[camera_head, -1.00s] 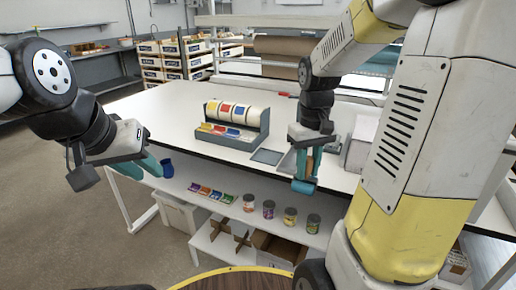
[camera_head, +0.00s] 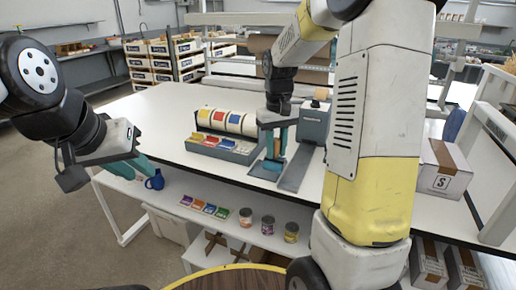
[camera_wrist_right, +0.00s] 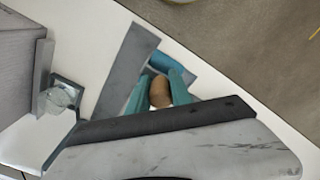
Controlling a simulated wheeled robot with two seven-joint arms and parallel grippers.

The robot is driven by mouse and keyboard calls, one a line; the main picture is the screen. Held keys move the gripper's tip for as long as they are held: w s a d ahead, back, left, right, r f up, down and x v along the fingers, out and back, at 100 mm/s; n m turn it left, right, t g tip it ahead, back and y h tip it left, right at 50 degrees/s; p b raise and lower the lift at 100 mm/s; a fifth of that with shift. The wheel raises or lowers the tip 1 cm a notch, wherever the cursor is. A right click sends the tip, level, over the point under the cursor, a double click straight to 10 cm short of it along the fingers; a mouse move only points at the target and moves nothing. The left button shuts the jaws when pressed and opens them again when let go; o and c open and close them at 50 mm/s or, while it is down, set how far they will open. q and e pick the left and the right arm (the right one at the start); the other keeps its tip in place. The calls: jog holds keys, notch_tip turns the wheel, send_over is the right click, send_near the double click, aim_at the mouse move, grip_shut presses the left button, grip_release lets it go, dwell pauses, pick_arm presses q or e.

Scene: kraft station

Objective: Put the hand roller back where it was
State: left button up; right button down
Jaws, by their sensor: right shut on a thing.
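The hand roller has a wooden handle and a blue roller. The handle (camera_wrist_right: 160,93) is between the teal fingers of my right gripper (camera_head: 275,150) in the wrist view, with the blue roller (camera_wrist_right: 172,67) beyond the fingertips. My right gripper is shut on the handle, low over the front edge of the white table. A flat dark plate (camera_head: 262,174) lies under or beside the roller; I cannot tell whether they touch. A long grey strip (camera_head: 297,168) lies just to the right. My left gripper (camera_head: 140,168) appears open and empty, off the table's left front.
A grey dispenser (camera_head: 236,152) with coloured labels stands left of my right gripper. A grey box-like device (camera_head: 314,122) stands close on its right. The left part of the white table (camera_head: 160,110) is clear.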

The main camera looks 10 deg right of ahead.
jog(key=shift+w+a+f, duration=0.25)
jog(key=shift+w+f, duration=0.4)
jog(key=shift+w, duration=0.1)
jog(key=shift+w+a+f, duration=0.3)
jog(key=shift+w+f, duration=0.35)
jog(key=shift+w, duration=0.05)
jog(key=shift+w+a+f, duration=0.25)
jog(key=shift+w+f, duration=0.4)
jog(key=shift+w, duration=0.1)
jog(key=shift+f, duration=0.2)
jog(key=c, duration=1.1)
grip_release()
jog(key=shift+c, duration=0.2)
